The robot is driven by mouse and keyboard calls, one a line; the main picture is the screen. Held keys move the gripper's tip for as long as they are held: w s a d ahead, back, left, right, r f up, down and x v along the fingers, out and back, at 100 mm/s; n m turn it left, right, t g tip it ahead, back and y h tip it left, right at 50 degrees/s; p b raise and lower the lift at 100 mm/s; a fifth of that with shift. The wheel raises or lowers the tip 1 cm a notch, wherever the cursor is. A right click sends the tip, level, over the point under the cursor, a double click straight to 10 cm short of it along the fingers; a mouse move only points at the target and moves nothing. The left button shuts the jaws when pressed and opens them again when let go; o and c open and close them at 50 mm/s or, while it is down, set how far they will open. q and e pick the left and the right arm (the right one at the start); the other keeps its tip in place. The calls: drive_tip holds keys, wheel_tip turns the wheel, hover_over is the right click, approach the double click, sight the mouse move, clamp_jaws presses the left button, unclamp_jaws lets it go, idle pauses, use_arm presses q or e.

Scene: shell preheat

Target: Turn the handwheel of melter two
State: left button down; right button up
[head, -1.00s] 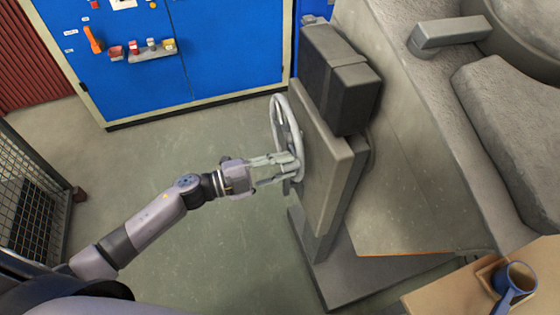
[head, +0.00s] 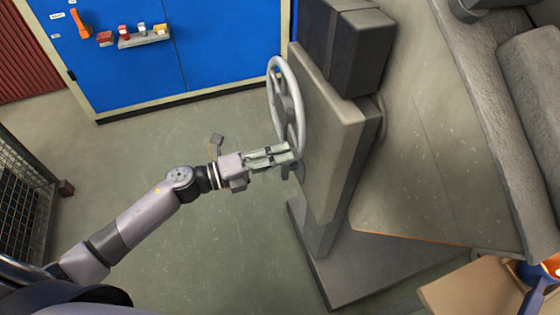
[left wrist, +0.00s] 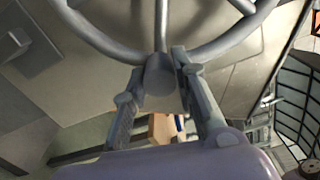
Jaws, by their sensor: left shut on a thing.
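The handwheel (head: 287,104) is a grey spoked wheel on the side of a grey panel in the head view. My left gripper (head: 289,154) is at the lower part of its rim, shut on the wheel's handle knob. In the left wrist view, the handwheel (left wrist: 108,48) fills the top, and the rounded grey knob (left wrist: 160,75) sits between the fingers of my left gripper (left wrist: 169,66). The head view hides the knob behind the fingers. My right gripper is not in view.
The grey panel (head: 318,145) stands on a base plate (head: 370,270) beside a large sloped grey body (head: 410,165). A blue cabinet (head: 215,50) is behind. A mesh cage (head: 22,190) is at the left. A small tan table (head: 470,290) is at lower right. Open floor lies between.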

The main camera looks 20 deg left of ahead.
use_arm(q)
drive_tip(key=shift+f, duration=0.4)
drive_tip(key=c, duration=1.3)
unclamp_jaws()
drive_tip(key=shift+r, duration=0.2)
drive_tip(key=shift+a, duration=0.15)
drive_tip(key=v, duration=1.2)
